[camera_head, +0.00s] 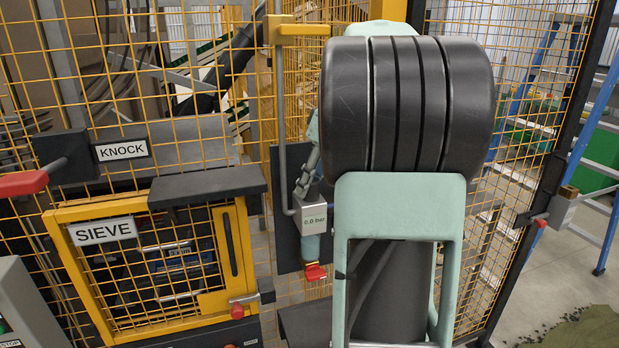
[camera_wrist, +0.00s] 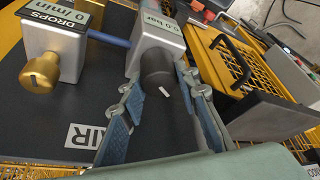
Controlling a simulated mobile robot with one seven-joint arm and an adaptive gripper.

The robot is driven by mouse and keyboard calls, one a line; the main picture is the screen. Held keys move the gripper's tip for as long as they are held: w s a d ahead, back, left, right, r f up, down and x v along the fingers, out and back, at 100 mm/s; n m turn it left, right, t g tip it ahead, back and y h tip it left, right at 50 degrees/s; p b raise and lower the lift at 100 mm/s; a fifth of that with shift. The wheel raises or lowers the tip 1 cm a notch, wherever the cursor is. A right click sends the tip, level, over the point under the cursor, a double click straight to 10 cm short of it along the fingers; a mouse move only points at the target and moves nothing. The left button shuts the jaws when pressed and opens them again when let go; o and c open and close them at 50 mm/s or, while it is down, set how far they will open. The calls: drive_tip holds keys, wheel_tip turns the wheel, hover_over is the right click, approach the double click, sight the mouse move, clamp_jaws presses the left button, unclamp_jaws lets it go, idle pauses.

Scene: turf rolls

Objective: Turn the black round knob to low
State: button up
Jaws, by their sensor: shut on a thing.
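The black round knob (camera_wrist: 157,67) sticks out of a grey box (camera_wrist: 150,38) in the wrist view. A short white mark on its face slants toward the lower right. The box's label reads 0.0 bar. My gripper (camera_wrist: 158,82) is shut on the knob, with one finger on its left and one on its right. The knob is hidden there behind my arm. No low marking is readable.
A brass knob (camera_wrist: 41,73) on a DROPS box reading 0/min stands left in the wrist view. An AIR label (camera_wrist: 86,136) is on the dark panel below. Yellow mesh fencing (camera_head: 190,145) surrounds the panel.

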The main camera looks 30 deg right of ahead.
drive_tip(key=n+y+p, duration=0.1)
drive_tip(key=n, duration=0.2)
drive_tip(key=shift+r+n+g, duration=0.15)
drive_tip(key=shift+n+g, duration=0.15)
drive_tip(key=shift+g, duration=0.1)
drive_tip(key=shift+n+g+y+p, duration=0.5)
drive_tip(key=shift+n+p, duration=0.55)
drive_tip(key=shift+n, duration=0.65)
drive_tip(key=o, duration=0.9)
drive_tip(key=v, duration=1.1)
drive_tip(key=shift+d+r, duration=0.15)
drive_tip(key=shift+r, duration=0.2)
